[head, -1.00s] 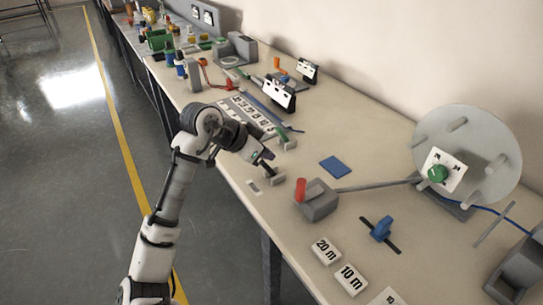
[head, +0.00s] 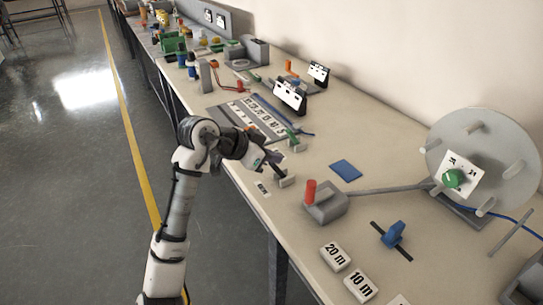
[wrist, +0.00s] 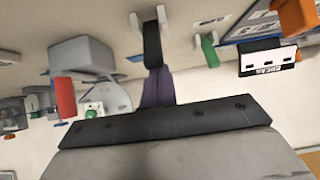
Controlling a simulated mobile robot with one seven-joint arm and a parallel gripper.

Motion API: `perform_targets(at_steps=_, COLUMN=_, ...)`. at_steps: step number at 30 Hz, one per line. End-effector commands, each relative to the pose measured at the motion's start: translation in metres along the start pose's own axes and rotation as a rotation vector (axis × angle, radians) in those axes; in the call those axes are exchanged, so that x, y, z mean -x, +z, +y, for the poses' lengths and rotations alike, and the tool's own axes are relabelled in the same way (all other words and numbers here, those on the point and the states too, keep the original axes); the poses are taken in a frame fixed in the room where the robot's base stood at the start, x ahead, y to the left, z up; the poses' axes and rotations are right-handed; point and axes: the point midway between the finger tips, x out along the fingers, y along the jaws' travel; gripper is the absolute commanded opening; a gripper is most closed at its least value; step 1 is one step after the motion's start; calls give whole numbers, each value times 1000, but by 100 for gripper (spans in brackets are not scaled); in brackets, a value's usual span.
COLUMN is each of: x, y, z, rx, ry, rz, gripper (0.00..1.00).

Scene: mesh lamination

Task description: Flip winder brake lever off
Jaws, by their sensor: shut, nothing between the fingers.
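The red upright lever (head: 310,190) stands on a grey box (head: 327,206) near the table's front edge. A grey bar runs from the box to the winder, a large grey disc (head: 484,150) with pegs and a green knob. The red lever also shows in the wrist view (wrist: 65,98), left of my fingers. My gripper (head: 279,171) is shut and empty, pointing down close to a small grey bracket (head: 286,181) left of the lever box. In the wrist view my gripper (wrist: 152,45) is close to the bracket; I cannot tell if they touch.
A blue pad (head: 345,170), a blue knob in a slot (head: 393,234) and the 20 m block (head: 335,257) and 10 m block (head: 360,285) lie around the lever box. Small display stands (head: 290,97) are behind my gripper. Bare table lies right of the blue pad.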

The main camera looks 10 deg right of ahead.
Motion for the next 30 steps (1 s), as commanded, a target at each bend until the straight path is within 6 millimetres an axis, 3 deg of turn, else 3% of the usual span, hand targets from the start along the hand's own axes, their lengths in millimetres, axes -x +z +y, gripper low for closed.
perform_targets(at_steps=7, x=-13, y=-44, z=0, rx=-1, ry=1, rz=2, gripper=0)
perform_targets(at_steps=8, x=-12, y=-43, z=-1, rx=0, ry=-3, rz=4, gripper=0)
perform_targets(at_steps=12, x=24, y=-38, z=-2, rx=0, ry=-8, rz=5, gripper=0)
perform_targets(at_steps=19, x=67, y=-41, z=-1, rx=0, ry=-7, rz=4, gripper=0)
perform_targets(at_steps=24, x=82, y=-42, z=-1, rx=0, ry=-5, rz=3, gripper=0)
perform_targets(at_steps=30, x=84, y=-42, z=-1, rx=0, ry=-4, rz=3, gripper=0)
